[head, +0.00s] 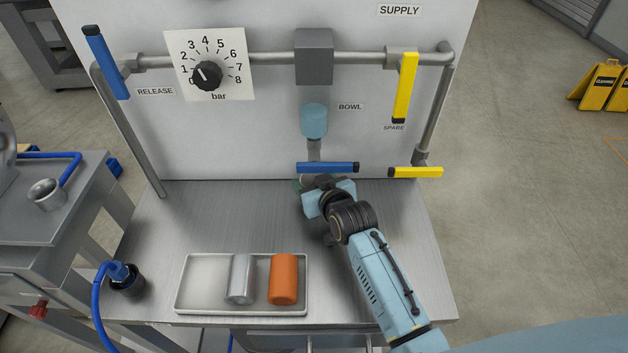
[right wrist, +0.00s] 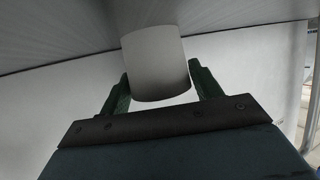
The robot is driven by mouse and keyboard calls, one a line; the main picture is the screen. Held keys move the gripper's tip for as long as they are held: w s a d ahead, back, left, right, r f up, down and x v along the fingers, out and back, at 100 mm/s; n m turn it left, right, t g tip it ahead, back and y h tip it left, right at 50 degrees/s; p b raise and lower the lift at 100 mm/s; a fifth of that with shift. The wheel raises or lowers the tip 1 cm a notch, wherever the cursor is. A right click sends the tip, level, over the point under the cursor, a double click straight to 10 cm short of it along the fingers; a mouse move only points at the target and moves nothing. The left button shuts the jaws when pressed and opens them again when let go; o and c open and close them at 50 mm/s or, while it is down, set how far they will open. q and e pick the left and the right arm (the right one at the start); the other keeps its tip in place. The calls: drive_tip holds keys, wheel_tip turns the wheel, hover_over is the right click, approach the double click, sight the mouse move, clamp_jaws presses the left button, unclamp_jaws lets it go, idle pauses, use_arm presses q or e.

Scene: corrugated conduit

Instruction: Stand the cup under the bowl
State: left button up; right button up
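The bowl (head: 313,121) is a light blue cylinder on the pipework below a grey block, beside the BOWL label; a short pipe runs down from it. My right gripper (head: 308,183) is low at the back of the bench, below the bowl and the blue lever. In the head view my gripper and the lever mostly hide the cup. I cannot tell whether its base touches the bench. My left gripper is out of view.
A blue lever (head: 328,167) lies across just above my right gripper; a yellow lever (head: 415,172) is to its right. A shallow tray (head: 208,307) at the front holds a silver cylinder (head: 240,280) and an orange cylinder (head: 283,279). The bench's left middle (head: 220,220) is clear.

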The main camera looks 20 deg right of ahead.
drive_tip(key=shift+o, duration=1.4)
drive_tip(key=shift+r, duration=0.15)
drive_tip(key=p+v, duration=0.1)
drive_tip(key=v, duration=1.1)
